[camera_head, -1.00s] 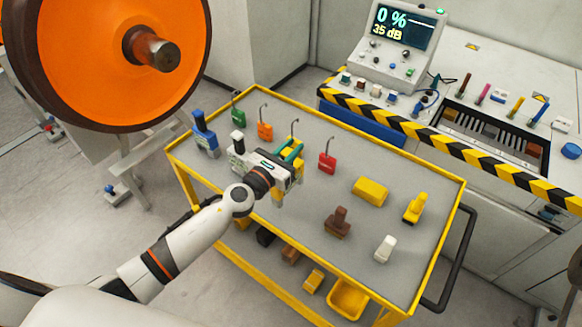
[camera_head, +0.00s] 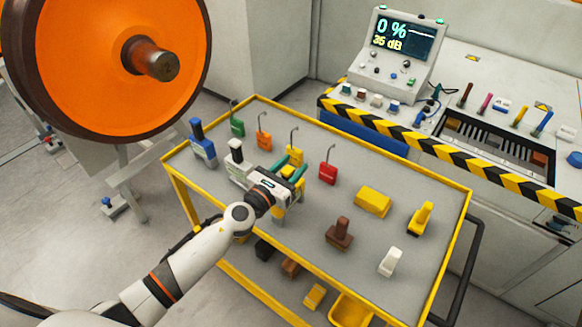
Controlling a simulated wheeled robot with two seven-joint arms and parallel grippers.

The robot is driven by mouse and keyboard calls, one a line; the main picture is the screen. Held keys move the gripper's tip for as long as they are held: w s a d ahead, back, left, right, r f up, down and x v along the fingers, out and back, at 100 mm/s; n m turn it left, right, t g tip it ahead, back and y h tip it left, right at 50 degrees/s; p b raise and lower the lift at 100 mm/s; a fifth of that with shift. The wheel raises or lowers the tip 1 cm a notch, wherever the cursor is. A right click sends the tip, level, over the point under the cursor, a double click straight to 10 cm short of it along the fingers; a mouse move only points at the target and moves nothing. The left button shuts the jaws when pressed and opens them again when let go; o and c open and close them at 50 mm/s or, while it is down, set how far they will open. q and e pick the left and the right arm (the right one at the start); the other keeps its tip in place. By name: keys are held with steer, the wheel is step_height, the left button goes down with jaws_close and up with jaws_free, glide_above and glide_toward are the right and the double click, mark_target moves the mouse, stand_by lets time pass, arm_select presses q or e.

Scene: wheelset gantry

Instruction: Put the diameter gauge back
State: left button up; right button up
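My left gripper (camera_head: 290,170) is low over the grey top of the yellow-framed cart (camera_head: 385,262), near the middle of its left half. Two teal bars show at its front end, with something yellow between them. More yellow shows just below the gripper body, largely hidden by it. I cannot tell which piece is the diameter gauge, or whether the fingers touch the yellow piece. A yellow block with a wire hook (camera_head: 296,155) stands just behind the gripper. My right gripper is not in view.
Blue (camera_head: 202,146), green (camera_head: 237,127), orange (camera_head: 264,140) and red (camera_head: 328,173) tools stand around the gripper. A yellow block (camera_head: 373,201), brown stamp-like piece (camera_head: 340,234) and white piece (camera_head: 390,261) stand right, with bare top between. An orange wheel (camera_head: 110,70) is at upper left.

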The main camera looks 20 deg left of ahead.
arm_select(q)
steer(key=shift+r, duration=0.1)
steer(key=shift+r, duration=0.15)
steer(key=b+v, duration=0.2)
steer(key=v, duration=1)
